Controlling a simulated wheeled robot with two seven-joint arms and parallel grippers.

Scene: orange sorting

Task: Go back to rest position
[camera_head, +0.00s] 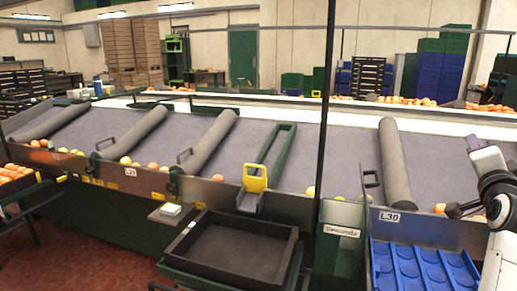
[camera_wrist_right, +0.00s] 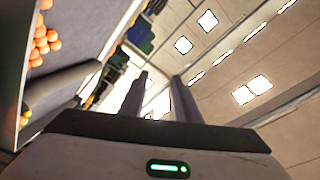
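My right gripper (camera_head: 473,140) is at the right edge of the head view, on the white and black arm. It is raised in front of the sorting table and points upward. In the right wrist view, the two fingers of this gripper (camera_wrist_right: 160,78) stand apart with nothing between them. Behind them are the ceiling and its lights, seen at a tilt. My left arm and gripper do not show in either view.
A sloped grey sorting table (camera_head: 300,150) with padded rollers (camera_head: 396,165) spans the view. An empty black tray (camera_head: 235,250) and a blue tray with round recesses (camera_head: 420,265) stand in front. Oranges (camera_wrist_right: 42,40) lie at left in the wrist view. A dark post (camera_head: 325,120) stands mid-view.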

